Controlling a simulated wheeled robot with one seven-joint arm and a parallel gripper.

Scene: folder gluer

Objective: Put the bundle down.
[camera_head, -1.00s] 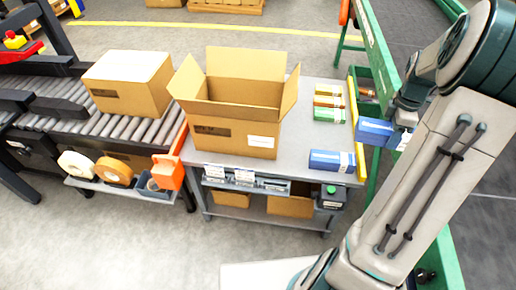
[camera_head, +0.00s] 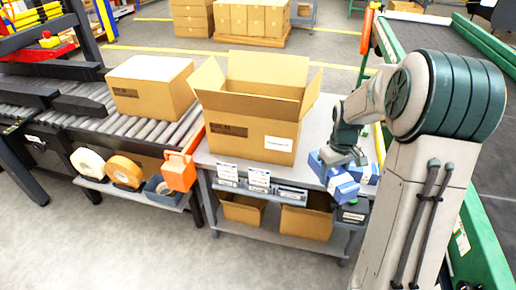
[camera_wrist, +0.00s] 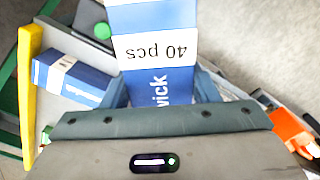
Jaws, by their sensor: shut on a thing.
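My gripper (camera_head: 341,168) is shut on a blue bundle (camera_head: 343,188) with a white band, near the table's front right corner. In the wrist view the held bundle (camera_wrist: 152,18) points away between the fingers, its band reading "40 pcs", with grey floor beside it. Whether it touches anything below is hidden. A second blue bundle (camera_wrist: 75,74) with a white band lies on the grey table (camera_head: 210,154), beside the held one. In the head view my gripper partly hides the blue pieces there.
An open carton (camera_head: 238,135) stands on the table, left of my gripper. A yellow edge strip (camera_wrist: 30,90) runs along the table's right side. A roller conveyor (camera_head: 150,126) with a closed box (camera_head: 150,88) and an orange dispenser (camera_head: 179,171) are to the left.

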